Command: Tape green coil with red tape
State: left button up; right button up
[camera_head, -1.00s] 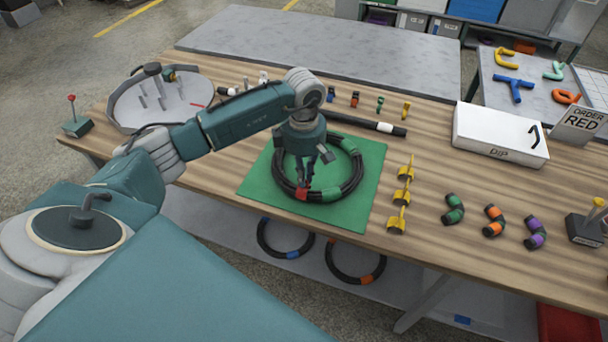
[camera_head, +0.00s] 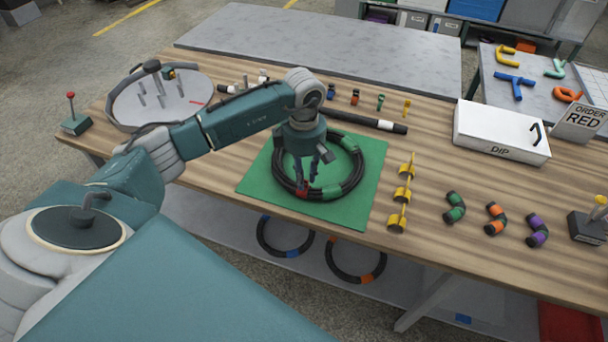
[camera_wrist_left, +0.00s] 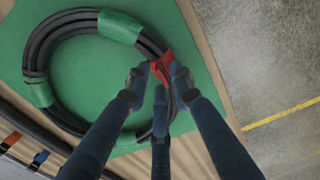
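A black hose coil (camera_head: 349,181) with green bands lies on a green mat (camera_head: 259,180) on the wooden table. A piece of red tape (camera_head: 302,190) is at the coil's near edge. My left gripper (camera_head: 312,184) is low over that edge, fingers pointing down. In the left wrist view, its dark fingertips (camera_wrist_left: 160,80) are around the red tape (camera_wrist_left: 162,66) and partly cover it and the coil (camera_wrist_left: 42,52). I cannot tell whether they grip it. My right gripper is not in view.
Yellow holders (camera_head: 402,194) stand right of the mat, with several banded hose pieces (camera_head: 495,219) beyond. A white box (camera_head: 500,134) marked DIP and an ORDER RED sign (camera_head: 580,122) are at the right. A round grey tray (camera_head: 130,108) is at the left. Two coils (camera_head: 285,240) show below the table edge.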

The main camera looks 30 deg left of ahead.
pick_arm(q)
notch_tip(320, 180, up, 12)
dwell(0.7)
